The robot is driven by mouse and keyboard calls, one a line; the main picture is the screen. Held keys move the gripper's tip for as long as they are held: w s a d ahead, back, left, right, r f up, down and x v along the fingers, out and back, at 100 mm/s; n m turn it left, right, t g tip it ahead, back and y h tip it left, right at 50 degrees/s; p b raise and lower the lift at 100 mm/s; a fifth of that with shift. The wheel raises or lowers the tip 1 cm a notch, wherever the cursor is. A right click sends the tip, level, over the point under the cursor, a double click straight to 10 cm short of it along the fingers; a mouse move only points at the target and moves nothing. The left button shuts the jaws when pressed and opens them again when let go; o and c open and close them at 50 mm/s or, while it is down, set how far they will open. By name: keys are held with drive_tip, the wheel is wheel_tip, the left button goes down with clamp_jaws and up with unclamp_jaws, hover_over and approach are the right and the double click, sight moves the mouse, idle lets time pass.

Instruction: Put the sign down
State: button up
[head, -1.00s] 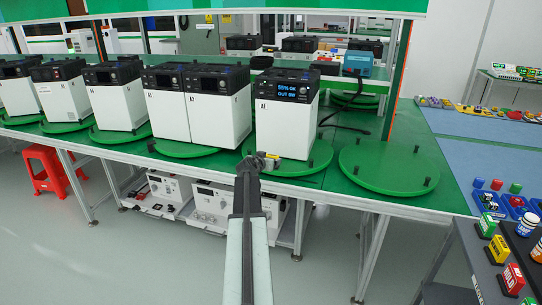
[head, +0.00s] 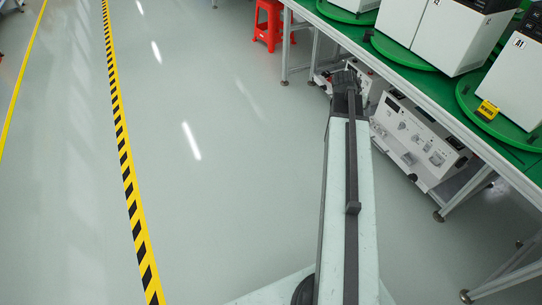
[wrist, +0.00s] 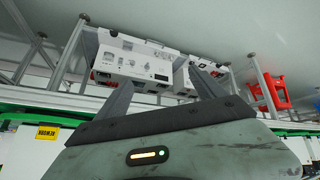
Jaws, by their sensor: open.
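The yellow sign (head: 487,110) with black lettering is on the front edge of a green turntable (head: 467,98), beside the white box marked A1 (head: 518,82). In the wrist view the sign (wrist: 46,133) shows at the lower left, with its lettering upside down. My gripper (head: 345,80) is apart from the sign, to its left in the head view, out in front of the bench. In the wrist view my gripper (wrist: 160,76) has its two fingers spread with nothing held between them.
The green bench with more turntables and white boxes (head: 440,35) runs along the right. White equipment (head: 418,140) sits on the low shelf beneath. A red stool (head: 268,22) stands beyond. Open floor with a yellow-black stripe (head: 122,140) lies on the left.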

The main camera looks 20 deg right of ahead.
drive_tip(key=w+a+f+n+y, duration=0.1)
drive_tip(key=a+f+n+y, duration=0.1)
drive_tip(key=a, duration=0.9)
drive_tip(key=w+a+f+n+y, duration=0.1)
drive_tip(key=w+a+n, duration=0.1)
drive_tip(key=a, duration=0.8)
drive_tip(key=s+a+f+n+g+y, duration=0.1)
drive_tip(key=s+a+n+y, duration=0.1)
drive_tip(key=a, duration=1)
drive_tip(key=s+a+n+g+y, duration=0.1)
drive_tip(key=s+a+n, duration=0.3)
drive_tip(key=a, duration=0.9)
drive_tip(key=shift+f+g+y, duration=0.35)
drive_tip(key=shift+g+y, duration=0.05)
drive_tip(key=shift+g, duration=0.1)
